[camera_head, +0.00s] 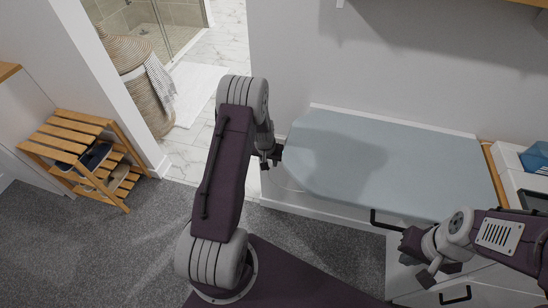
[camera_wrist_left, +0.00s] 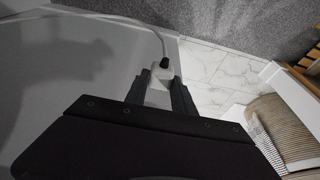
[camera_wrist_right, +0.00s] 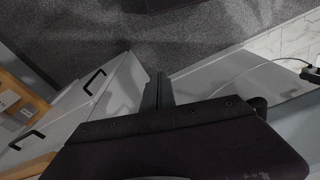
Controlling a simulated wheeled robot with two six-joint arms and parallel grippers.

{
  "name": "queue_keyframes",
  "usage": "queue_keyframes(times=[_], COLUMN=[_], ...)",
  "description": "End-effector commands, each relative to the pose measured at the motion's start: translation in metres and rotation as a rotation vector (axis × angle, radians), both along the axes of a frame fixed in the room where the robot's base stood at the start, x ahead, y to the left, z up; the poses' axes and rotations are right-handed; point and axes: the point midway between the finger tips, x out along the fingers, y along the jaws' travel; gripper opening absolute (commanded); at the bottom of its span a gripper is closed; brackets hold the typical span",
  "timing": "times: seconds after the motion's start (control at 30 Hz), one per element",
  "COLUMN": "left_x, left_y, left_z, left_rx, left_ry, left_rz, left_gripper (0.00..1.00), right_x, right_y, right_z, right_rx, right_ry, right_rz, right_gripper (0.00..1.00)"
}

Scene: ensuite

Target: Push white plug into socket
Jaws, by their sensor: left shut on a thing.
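My left gripper (camera_head: 270,160) is by the wall at the left end of the ironing board. In the left wrist view its two fingers (camera_wrist_left: 160,98) are shut on the white plug (camera_wrist_left: 158,88). A small dark piece sits at the plug's far end, where a white cord (camera_wrist_left: 120,17) curves away. In the right wrist view the cord (camera_wrist_right: 245,72) runs along a pale surface toward the left gripper at the right edge. I cannot make out the socket in any view. My right gripper (camera_head: 420,258) is in front of the white cabinet; its fingers (camera_wrist_right: 158,90) look closed together and empty.
The pale blue ironing board (camera_head: 390,160) lies along the wall, right of the left gripper. A white cabinet (camera_head: 480,285) with dark handles stands at the right. A slatted wooden rack (camera_head: 75,145) and a woven basket (camera_head: 140,75) are at the left. Grey carpet (camera_head: 110,250) is open.

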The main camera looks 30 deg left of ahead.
Motion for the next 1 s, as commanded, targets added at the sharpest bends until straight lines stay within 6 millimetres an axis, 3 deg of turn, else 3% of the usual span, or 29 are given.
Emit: queue_keyframes(times=[0.27,0.57,0.8,1.0], left_x=[0.001,0.03,0.051,0.056], left_y=[0.0,0.007,0.012,0.013], left_z=[0.0,0.001,-0.002,-0.001], left_rx=[0.0,0.0,0.0,0.0], left_ry=[-0.001,-0.001,-0.001,0.0], left_rz=[0.0,-0.001,-0.001,0.0], left_gripper=[0.0,0.0,0.0,0.0], right_x=[0.0,0.0,0.0,0.0], right_y=[0.0,0.0,0.0,0.0], right_z=[-0.001,0.017,0.004,0.003], right_rx=[0.0,0.0,0.0,0.0], right_ry=[0.0,-0.001,0.0,0.0], right_rz=[0.0,0.0,0.0,0.0], right_gripper=[0.0,0.0,0.0,0.0])
